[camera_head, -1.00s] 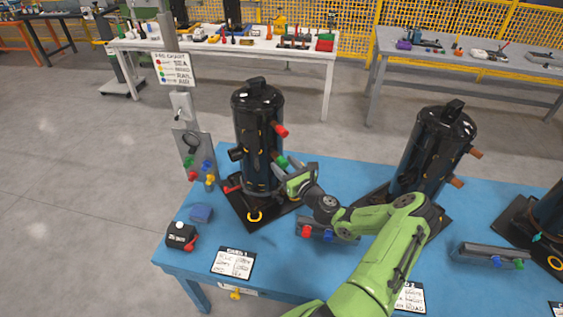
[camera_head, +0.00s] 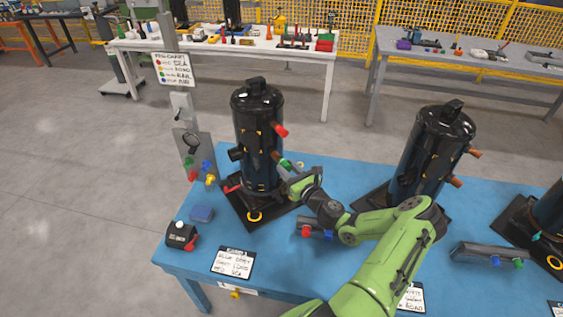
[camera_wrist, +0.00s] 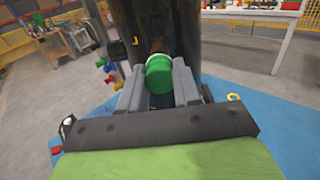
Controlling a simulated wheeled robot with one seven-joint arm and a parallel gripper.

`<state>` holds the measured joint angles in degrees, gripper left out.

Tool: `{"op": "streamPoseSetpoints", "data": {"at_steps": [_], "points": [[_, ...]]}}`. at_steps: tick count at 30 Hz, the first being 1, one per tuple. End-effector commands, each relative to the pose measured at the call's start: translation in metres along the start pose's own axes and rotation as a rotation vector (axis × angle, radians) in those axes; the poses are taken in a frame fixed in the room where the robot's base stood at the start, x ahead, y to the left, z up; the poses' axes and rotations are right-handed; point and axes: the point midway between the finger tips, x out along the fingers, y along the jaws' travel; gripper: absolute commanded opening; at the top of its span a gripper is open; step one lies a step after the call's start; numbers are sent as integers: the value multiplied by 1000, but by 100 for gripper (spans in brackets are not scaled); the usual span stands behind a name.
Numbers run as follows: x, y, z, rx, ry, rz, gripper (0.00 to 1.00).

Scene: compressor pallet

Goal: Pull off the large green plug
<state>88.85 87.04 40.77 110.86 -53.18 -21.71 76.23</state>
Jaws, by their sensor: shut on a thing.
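The large green plug (camera_head: 286,163) is at the end of a copper stub (camera_head: 276,156) on the right side of the left black compressor (camera_head: 258,120). In the wrist view the green plug (camera_wrist: 159,76) sits between the two grey fingers of my gripper (camera_wrist: 159,88), which is shut on it. A pale ring shows behind the plug, with the copper stub beyond. I cannot tell whether the plug is still seated on the stub. In the head view my gripper (camera_head: 290,181) is beside the compressor, its fingers partly hidden.
A red plug (camera_head: 281,131) is above on the same compressor. A grey block with red and blue plugs (camera_head: 317,230) lies under my arm. A second compressor (camera_head: 435,150) stands to the right on the blue table (camera_head: 215,277). A post with hanging coloured plugs (camera_head: 189,140) stands at left.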

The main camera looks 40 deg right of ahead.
Motion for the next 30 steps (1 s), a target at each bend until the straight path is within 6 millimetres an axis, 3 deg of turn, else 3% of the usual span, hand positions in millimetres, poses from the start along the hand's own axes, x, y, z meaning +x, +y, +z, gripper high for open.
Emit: {"op": "streamPoseSetpoints", "data": {"at_steps": [30], "points": [[-40, 0, 1, 1, -2, -1, 0]]}}
